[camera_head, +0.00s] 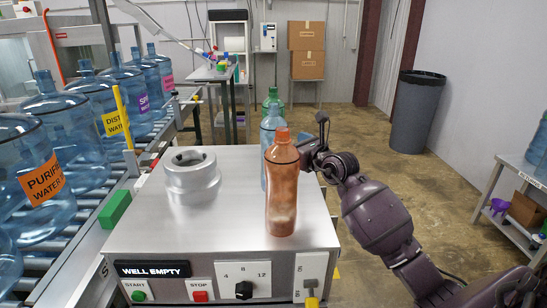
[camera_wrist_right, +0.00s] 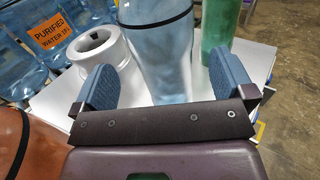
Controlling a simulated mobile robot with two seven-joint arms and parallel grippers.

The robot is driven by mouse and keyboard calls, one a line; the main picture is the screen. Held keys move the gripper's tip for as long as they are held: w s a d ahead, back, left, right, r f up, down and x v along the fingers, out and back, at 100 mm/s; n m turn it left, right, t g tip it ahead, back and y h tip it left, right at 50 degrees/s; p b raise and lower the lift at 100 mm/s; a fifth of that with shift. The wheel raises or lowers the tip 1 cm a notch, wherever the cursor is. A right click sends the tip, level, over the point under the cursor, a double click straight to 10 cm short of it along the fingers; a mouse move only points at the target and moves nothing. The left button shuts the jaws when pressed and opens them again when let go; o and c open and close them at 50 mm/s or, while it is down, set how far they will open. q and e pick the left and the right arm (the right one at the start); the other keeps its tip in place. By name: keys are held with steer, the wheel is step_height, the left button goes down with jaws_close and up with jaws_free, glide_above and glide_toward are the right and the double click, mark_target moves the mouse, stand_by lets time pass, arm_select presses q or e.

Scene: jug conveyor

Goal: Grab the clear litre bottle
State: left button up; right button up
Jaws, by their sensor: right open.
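The clear, faintly blue bottle (camera_head: 270,125) stands upright on the steel machine top, mostly hidden behind an orange bottle (camera_head: 283,190). In the right wrist view the clear bottle (camera_wrist_right: 160,50) shows large, with a dark band around it. My right gripper (camera_wrist_right: 166,72) is open, with one blue-padded finger on each side of the clear bottle in that view. I cannot tell if either finger touches it. In the head view the right gripper (camera_head: 313,153) is at the right of the bottles, partly hidden behind the orange one. My left gripper is not in view.
A green bottle (camera_head: 272,98) stands behind the clear one; it also shows in the wrist view (camera_wrist_right: 220,50). A steel ring fitting (camera_head: 192,177) is on the machine top (camera_head: 150,225). Large blue jugs (camera_head: 40,165) line the conveyor at left. A grey bin (camera_head: 415,110) stands at right.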

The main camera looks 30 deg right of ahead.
steer(key=w, duration=0.6)
steer(key=shift+w+a, duration=0.3)
steer(key=shift+a, duration=0.05)
steer(key=shift+c, duration=0.5)
steer(key=shift+c, duration=1.2)
steer(key=shift+r, duration=0.1)
steer(key=c, duration=0.9)
steer(key=shift+r, duration=0.1)
